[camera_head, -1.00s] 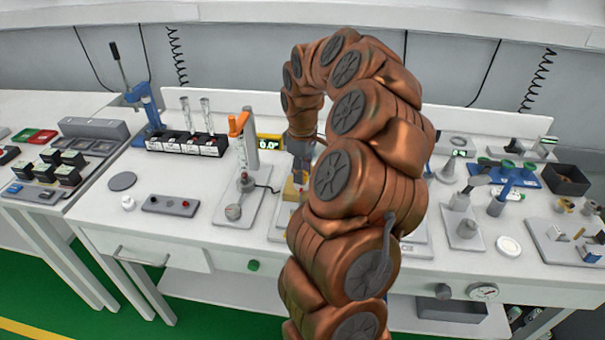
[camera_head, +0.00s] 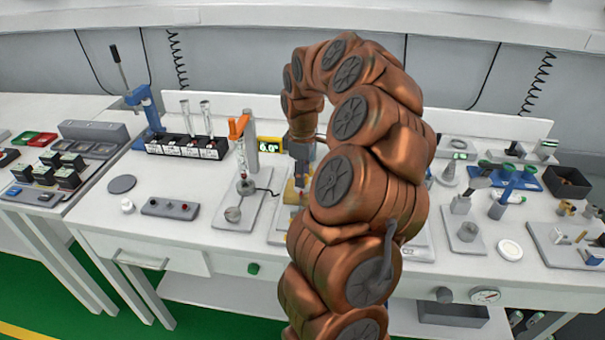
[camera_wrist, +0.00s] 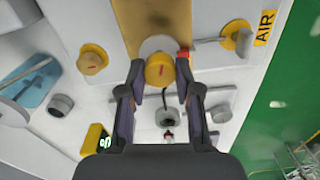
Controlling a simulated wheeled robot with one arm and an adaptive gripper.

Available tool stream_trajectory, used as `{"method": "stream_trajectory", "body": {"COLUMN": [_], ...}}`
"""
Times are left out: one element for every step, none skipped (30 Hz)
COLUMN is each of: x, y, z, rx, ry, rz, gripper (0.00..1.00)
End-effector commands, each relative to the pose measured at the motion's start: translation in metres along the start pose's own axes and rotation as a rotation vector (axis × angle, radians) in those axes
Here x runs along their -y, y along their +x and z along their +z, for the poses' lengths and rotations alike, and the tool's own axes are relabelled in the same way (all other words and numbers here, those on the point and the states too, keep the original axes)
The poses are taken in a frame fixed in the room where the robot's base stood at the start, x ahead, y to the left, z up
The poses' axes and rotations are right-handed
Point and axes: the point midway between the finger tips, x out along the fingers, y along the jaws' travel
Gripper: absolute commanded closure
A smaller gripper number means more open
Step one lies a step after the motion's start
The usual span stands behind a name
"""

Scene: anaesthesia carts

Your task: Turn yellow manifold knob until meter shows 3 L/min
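A yellow manifold knob (camera_wrist: 160,70) with a red mark sits between my fingertips in the wrist view. My gripper (camera_wrist: 160,78) closes on it from both sides. In the head view my gripper (camera_head: 301,178) is partly hidden behind my arm, by a yellow block on the table. The yellow-framed meter (camera_head: 269,145) stands left of my gripper; its green digits look like 6.0, though small. What seems to be the same display (camera_wrist: 97,140) shows at lower left in the wrist view, its digits unreadable. A second yellow knob (camera_wrist: 92,60) is to the left.
A yellow valve handle (camera_wrist: 241,41) beside an AIR label (camera_wrist: 265,27) is right of the gripped knob. An orange-topped stand (camera_head: 251,140) with a clear tube is left of my arm. A black rack (camera_head: 187,146) stands farther left.

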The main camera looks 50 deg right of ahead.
Motion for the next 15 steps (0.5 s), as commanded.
{"method": "stream_trajectory", "body": {"x": [-0.0011,-0.001,-0.0009,-0.0009,-0.0008,-0.0007,-0.0007,-0.0006,-0.0005,-0.0005,-0.0005,-0.0005,-0.0004,-0.0004,-0.0004], "y": [-0.001,-0.001,-0.0008,-0.0008,-0.0008,-0.0006,-0.0006,-0.0006,-0.0005,-0.0004,-0.0004,-0.0004,-0.0003,-0.0003,-0.0005], "z": [-0.0004,-0.0004,-0.0003,-0.0002,-0.0002,-0.0001,-0.0001,0.0,0.0,0.0,0.0,0.0,0.0,0.0,0.0], "rx": [-0.002,-0.001,-0.001,-0.001,-0.001,-0.001,0.0,0.0,0.0,0.0,0.0,0.0,0.0,0.0,0.0], "ry": [0.0,0.0,0.0,0.001,0.001,0.001,0.001,0.001,0.001,0.001,0.001,0.001,0.001,0.001,0.001], "rz": [0.004,0.004,0.003,0.003,0.003,0.003,0.002,0.002,0.002,0.002,0.002,0.002,0.002,0.002,0.001], "gripper": [0.62,0.59,0.55,0.52,0.49,0.45,0.42,0.42,0.42,0.42,0.42,0.42,0.42,0.42,0.42]}}
